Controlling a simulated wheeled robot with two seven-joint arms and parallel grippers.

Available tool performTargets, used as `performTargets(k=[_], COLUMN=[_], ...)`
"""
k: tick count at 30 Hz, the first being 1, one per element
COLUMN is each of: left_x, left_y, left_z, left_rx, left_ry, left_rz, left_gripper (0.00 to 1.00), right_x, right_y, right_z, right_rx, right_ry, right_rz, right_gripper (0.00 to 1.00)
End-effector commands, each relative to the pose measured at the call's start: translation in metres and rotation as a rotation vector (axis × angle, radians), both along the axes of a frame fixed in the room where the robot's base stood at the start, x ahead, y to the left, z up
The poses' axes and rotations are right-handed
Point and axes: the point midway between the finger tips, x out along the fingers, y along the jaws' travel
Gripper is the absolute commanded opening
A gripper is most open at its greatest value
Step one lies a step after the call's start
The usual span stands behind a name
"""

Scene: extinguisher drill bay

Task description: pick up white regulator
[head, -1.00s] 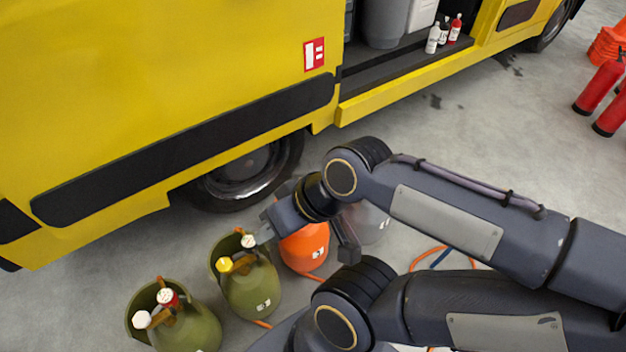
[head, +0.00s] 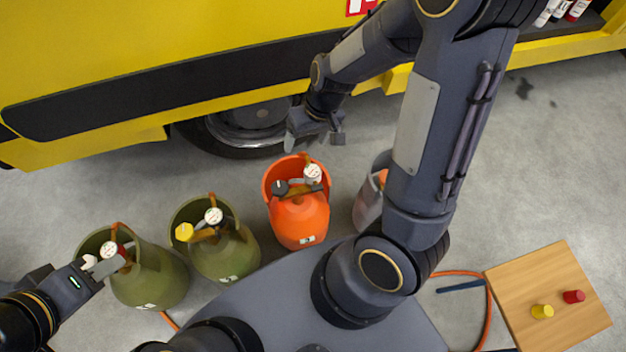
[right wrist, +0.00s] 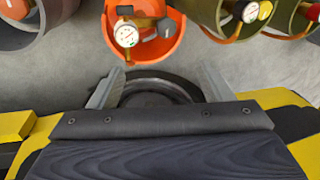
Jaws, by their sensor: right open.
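The white regulator (head: 88,261) is on the leftmost green cylinder (head: 150,280), beside a white gauge with a red part (head: 108,249). Only a small white patch of it shows; my left gripper hides the rest. My left gripper (head: 98,268) is at this valve, its fingers over or beside the regulator. I cannot tell whether they are closed on it. My right gripper (head: 315,138) is open and empty, behind the orange cylinder (head: 300,220) and in front of the vehicle's wheel. In the right wrist view its fingers (right wrist: 160,88) stand apart.
A second green cylinder (head: 228,258) with a yellow knob stands between the leftmost and the orange one. A grey cylinder (head: 368,205) is partly behind my right arm. The yellow vehicle (head: 90,55) blocks the back. A wooden board (head: 548,290) holds a yellow and a red piece.

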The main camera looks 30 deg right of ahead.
Motion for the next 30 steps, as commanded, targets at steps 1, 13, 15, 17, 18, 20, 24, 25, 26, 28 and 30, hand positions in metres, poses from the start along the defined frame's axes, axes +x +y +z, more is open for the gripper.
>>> performTargets(k=[1, 13, 15, 17, 18, 20, 24, 25, 26, 28, 30], left_x=[0.000, 0.000, 0.000, 0.000, 0.000, 0.000, 0.000, 0.000, 0.000, 0.000, 0.000], left_y=[0.000, 0.000, 0.000, 0.000, 0.000, 0.000, 0.000, 0.000, 0.000, 0.000, 0.000], left_z=[-0.017, -0.040, -0.043, -0.044, -0.046, -0.048, -0.055, -0.056, -0.057, -0.059, -0.060], left_rx=[0.000, 0.000, 0.000, 0.000, 0.000, 0.000, 0.000, 0.000, 0.000, 0.000, 0.000], left_ry=[0.000, 0.000, 0.000, 0.000, 0.000, 0.000, 0.000, 0.000, 0.000, 0.000, 0.000], left_rz=[0.000, 0.000, 0.000, 0.000, 0.000, 0.000, 0.000, 0.000, 0.000, 0.000, 0.000], left_gripper=[0.36, 0.36, 0.36, 0.36, 0.36, 0.36, 0.36, 0.36, 0.36, 0.36, 0.36], right_x=[0.005, 0.020, 0.020, 0.020, 0.020, 0.020, 0.021, 0.022, 0.022, 0.022, 0.022], right_y=[-0.003, -0.024, -0.024, -0.024, -0.024, -0.024, -0.025, -0.025, -0.025, -0.025, -0.025], right_z=[-0.039, -0.138, -0.146, -0.153, -0.157, -0.164, -0.186, -0.190, -0.194, -0.202, -0.207], right_rx=[-0.047, -0.238, -0.239, -0.239, -0.237, -0.237, -0.237, -0.237, -0.237, -0.236, -0.236], right_ry=[0.034, 0.097, 0.097, 0.097, 0.098, 0.097, 0.099, 0.098, 0.098, 0.098, 0.096], right_rz=[0.021, 0.112, 0.113, 0.114, 0.113, 0.111, 0.112, 0.111, 0.112, 0.114, 0.111], right_gripper=[0.73, 0.73, 0.73, 0.73, 0.73, 0.73, 0.73, 0.73, 0.73, 0.73, 0.73])
